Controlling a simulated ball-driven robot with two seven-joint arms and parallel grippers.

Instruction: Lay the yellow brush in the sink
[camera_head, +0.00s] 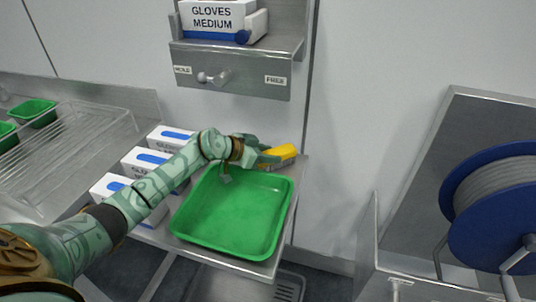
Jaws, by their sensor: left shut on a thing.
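The yellow brush (285,153) is at the far right corner of the steel table, just beyond the green tray. My left gripper (268,156) reaches it from the left and is shut on it. The fingers hide part of the brush, and I cannot tell whether it still touches the table. No basin shows clearly as the sink; a steel-walled unit (373,240) stands at the lower right, its inside mostly out of sight. My right gripper is not in view.
An empty green tray (183,228) lies on the table, under my left forearm. Several white glove boxes (138,160) stand left of it. A steel wall shelf (235,75) with a knob hangs above. A blue hose reel (462,225) is at the right.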

